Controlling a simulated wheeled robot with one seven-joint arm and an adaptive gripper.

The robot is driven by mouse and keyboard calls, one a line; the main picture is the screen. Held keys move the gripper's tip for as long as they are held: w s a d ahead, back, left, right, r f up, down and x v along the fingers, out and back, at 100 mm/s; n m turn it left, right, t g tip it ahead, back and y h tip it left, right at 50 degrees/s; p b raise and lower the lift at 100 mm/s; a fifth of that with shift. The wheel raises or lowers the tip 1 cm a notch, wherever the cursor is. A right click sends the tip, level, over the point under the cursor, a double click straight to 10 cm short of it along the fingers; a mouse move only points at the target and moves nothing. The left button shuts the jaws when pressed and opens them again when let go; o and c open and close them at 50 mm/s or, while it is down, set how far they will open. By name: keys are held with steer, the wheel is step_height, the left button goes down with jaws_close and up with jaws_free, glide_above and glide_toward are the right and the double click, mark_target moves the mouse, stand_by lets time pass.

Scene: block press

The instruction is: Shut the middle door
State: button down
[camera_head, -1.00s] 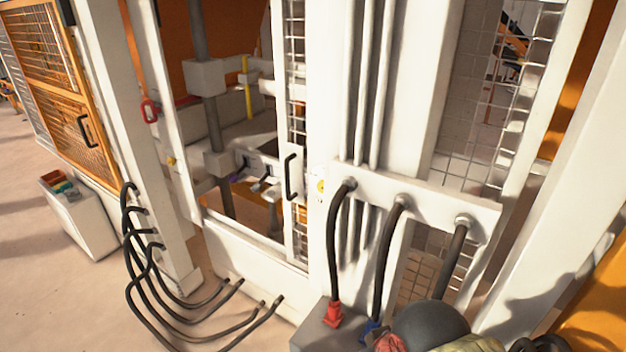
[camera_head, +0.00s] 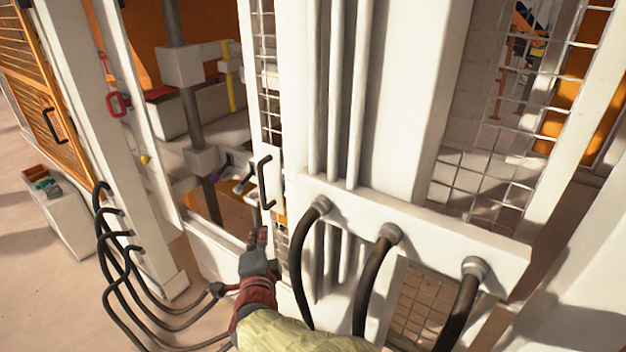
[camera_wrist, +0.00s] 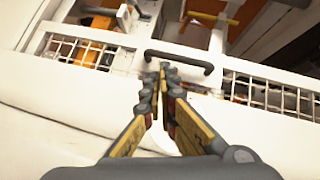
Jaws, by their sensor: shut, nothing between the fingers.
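The middle door is a white-framed mesh door (camera_head: 268,75) on the press. Its black bar handle (camera_head: 264,182) stands upright on the white frame. A wide gap to the left of the door shows the press inside, so the door is open. My gripper (camera_head: 257,236) is just below the handle in the head view, its fingers together. In the wrist view my gripper (camera_wrist: 161,72) points at the handle (camera_wrist: 180,60), with its fingertips close to the near side of the bar. Nothing is between the fingers. I cannot tell whether they touch the bar.
Thick black cables (camera_head: 372,275) run from a white box at the right, close to my arm. More cables (camera_head: 120,265) loop to the floor at left. An orange mesh door (camera_head: 35,85) with its own black handle stands far left.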

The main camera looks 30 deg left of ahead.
step_height(320, 180, up, 5)
steer(key=w+d+m+t, duration=0.2)
steer(key=w+m+t, duration=0.1)
steer(key=w+a+m+b, duration=0.1)
steer(key=w+a+b, duration=0.1)
steer(key=w+a, duration=0.7)
steer(key=shift+r+h, duration=0.2)
steer(key=shift+h, duration=0.2)
